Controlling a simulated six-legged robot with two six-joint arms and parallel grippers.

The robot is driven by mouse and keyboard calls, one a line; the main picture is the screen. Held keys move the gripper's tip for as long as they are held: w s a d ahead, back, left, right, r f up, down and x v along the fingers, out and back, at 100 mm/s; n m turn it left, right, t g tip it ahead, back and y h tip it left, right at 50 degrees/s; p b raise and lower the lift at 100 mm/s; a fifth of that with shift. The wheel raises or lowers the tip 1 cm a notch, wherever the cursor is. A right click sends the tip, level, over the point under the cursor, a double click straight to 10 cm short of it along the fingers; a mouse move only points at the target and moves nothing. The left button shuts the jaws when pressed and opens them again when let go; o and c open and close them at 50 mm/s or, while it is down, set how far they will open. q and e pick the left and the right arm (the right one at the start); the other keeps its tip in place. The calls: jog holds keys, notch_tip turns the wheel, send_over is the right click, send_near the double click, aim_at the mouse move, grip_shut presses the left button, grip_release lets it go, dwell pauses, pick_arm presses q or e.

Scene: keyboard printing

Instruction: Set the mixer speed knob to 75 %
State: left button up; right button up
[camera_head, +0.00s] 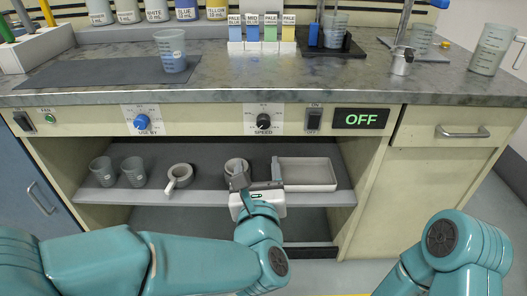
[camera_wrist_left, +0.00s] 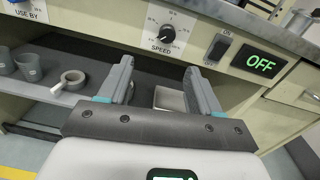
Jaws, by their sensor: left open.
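The black speed knob (camera_head: 264,121) sits on a white dial plate labelled SPEED on the cabinet's front panel. It also shows in the left wrist view (camera_wrist_left: 167,35), above and beyond the fingers. The dial's marks are too small to read surely. My left gripper (camera_head: 257,177) is open and empty, below the knob and in front of the shelf. Its two fingers also show in the left wrist view (camera_wrist_left: 160,85), apart from the knob. My right arm shows at the lower right in the head view, but its gripper is out of view.
Right of the knob are a black ON switch (camera_head: 314,119) and a display reading OFF (camera_head: 361,118). A blue USE BY knob (camera_head: 141,121) is to the left. The open shelf (camera_head: 215,199) holds cups, a mortar and a white tray (camera_head: 309,174). The counter edge (camera_head: 230,97) overhangs the panel.

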pick_arm(q)
jog(key=d, duration=0.1)
send_near(263, 125)
jog(key=w, duration=0.9)
jog(key=shift+f, duration=0.1)
jog(key=c, duration=1.1)
